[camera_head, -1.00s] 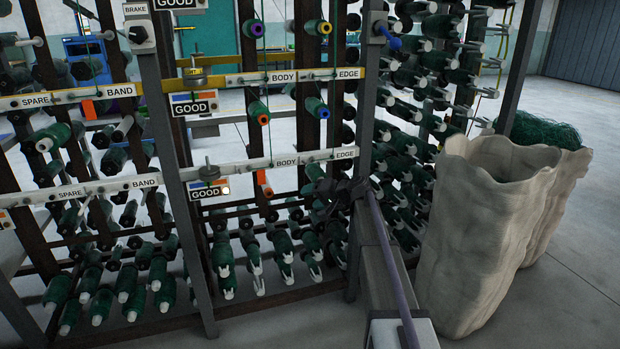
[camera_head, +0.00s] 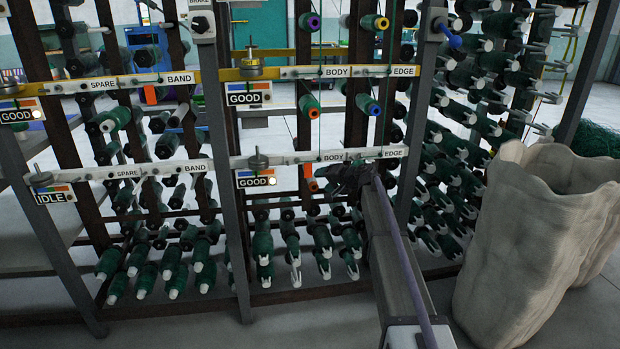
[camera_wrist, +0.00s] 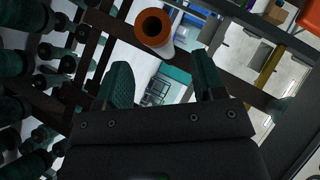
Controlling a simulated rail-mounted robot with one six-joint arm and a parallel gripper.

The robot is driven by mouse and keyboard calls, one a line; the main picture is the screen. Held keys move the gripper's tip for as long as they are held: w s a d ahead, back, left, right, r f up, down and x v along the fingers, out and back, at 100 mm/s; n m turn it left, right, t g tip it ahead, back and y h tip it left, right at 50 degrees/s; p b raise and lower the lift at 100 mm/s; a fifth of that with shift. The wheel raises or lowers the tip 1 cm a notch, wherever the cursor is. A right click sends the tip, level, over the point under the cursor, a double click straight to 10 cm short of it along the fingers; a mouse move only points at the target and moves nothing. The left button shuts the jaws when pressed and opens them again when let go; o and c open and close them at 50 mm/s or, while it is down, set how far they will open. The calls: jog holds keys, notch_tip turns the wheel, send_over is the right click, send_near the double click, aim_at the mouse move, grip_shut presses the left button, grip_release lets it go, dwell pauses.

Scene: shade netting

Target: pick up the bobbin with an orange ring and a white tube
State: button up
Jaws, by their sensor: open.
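In the wrist view a bobbin with an orange ring and a white tube (camera_wrist: 153,28) shows end-on at the top, its ring facing the camera around a dark hole. It lies beyond the fingertips, between their lines but nearer the left one. In the head view a small orange ring end (camera_head: 313,186) shows below the lower BODY rail, just left of my gripper; its tube is hard to make out there. My gripper (camera_wrist: 160,72) is open and empty, with two green textured fingers apart. In the head view my gripper (camera_head: 350,182) is a dark shape in front of the rack.
A green bobbin with an orange ring (camera_head: 311,108) and one with a blue ring (camera_head: 371,106) hang above the lower rail (camera_head: 310,159). A rack post (camera_head: 424,110) stands right of my gripper. Several green bobbins fill the bottom rows. A pale sack (camera_head: 530,240) stands at right.

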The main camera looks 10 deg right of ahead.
aim_at(309, 181)
jog(key=b+x, duration=0.1)
jog(key=x, duration=0.3)
jog(key=shift+w+a+f, duration=0.1)
jog(key=shift+f, duration=0.05)
jog(key=c, duration=1)
jog(key=shift+r, duration=0.25)
